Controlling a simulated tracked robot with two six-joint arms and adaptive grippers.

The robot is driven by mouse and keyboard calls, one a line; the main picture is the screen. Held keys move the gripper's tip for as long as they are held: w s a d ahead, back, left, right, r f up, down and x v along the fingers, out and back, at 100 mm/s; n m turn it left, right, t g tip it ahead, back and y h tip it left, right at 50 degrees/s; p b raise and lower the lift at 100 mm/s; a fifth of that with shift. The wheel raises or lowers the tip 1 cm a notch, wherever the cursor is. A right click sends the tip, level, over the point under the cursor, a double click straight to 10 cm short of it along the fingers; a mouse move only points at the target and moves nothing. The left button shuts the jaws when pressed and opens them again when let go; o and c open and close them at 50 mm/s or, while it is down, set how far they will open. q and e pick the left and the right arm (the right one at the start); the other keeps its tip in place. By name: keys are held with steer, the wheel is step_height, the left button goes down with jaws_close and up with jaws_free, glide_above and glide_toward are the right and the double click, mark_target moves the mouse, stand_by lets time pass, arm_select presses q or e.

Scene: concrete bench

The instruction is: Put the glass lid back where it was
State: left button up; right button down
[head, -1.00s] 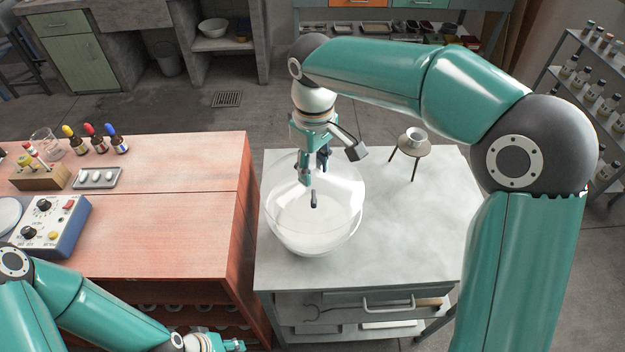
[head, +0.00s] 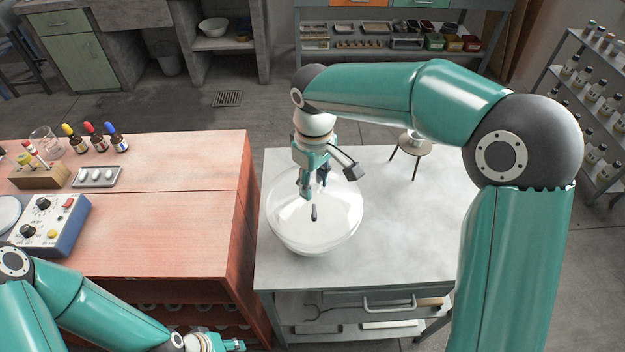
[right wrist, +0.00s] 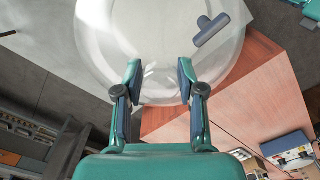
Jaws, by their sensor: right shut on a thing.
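A small round stand (head: 411,147) with a metal cup is behind the bowl to the right. The pale bench top (head: 400,230) is clear right of the bowl. The red bench (head: 160,230) at left holds dropper bottles, a tray and a control box (head: 52,222).

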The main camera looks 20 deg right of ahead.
mark_target(314, 181)
steer(key=c, duration=0.7)
jaws_free()
steer(key=shift+f, duration=0.15)
steer(key=shift+r+p, duration=0.5)
steer(key=shift+r, duration=0.2)
step_height(314, 181, up, 12)
steer(key=shift+f, duration=0.1)
